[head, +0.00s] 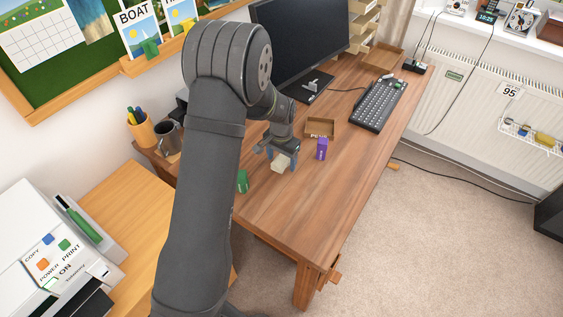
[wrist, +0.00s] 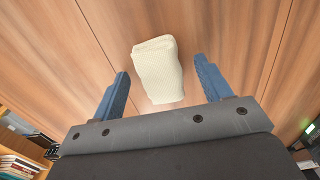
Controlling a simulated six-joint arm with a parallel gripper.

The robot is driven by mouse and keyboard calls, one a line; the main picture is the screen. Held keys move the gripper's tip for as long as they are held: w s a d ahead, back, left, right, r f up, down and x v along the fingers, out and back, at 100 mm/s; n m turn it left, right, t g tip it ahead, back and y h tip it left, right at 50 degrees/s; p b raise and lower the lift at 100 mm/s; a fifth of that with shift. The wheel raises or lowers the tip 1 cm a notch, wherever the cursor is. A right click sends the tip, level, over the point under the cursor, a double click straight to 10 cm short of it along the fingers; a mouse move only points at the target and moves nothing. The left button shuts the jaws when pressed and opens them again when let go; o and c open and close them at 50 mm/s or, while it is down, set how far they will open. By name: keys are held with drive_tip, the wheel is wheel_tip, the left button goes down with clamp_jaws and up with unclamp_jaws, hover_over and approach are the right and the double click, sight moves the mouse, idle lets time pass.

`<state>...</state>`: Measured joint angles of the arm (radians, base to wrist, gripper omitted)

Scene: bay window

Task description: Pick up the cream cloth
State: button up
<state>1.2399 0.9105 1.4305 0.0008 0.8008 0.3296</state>
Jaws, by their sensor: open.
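The cream cloth (wrist: 158,72) lies folded on the wooden desk. In the wrist view it shows ahead of and between the two blue fingers of my gripper (wrist: 162,88), which is open and empty. A gap shows between the cloth and each finger. In the head view the cloth (head: 281,163) is a small pale shape just below my gripper (head: 283,155), partly hidden by it. I cannot tell exactly how high the fingers are above the desk.
On the desk (head: 300,210), a purple box (head: 322,149) and a small wooden tray (head: 320,128) are right of the cloth. A green item (head: 242,181) stands to its left. A keyboard (head: 379,105) and monitor (head: 300,40) are farther back. The desk's front part is clear.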

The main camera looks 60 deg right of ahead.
sight(284, 160)
drive_tip(key=shift+f, duration=0.15)
drive_tip(key=c, duration=1.1)
drive_tip(key=shift+r, duration=0.5)
drive_tip(key=r, duration=0.2)
drive_tip(key=s+r, duration=0.1)
drive_tip(key=r, duration=0.1)
drive_tip(key=s+r, duration=0.2)
drive_tip(key=s, duration=0.1)
drive_tip(key=s+a+r, duration=0.1)
drive_tip(key=s+r, duration=0.1)
drive_tip(key=s, duration=0.2)
drive_tip(key=s+a+r, duration=0.1)
drive_tip(key=s+r, duration=0.1)
drive_tip(key=s, duration=0.1)
drive_tip(key=shift+s, duration=0.25)
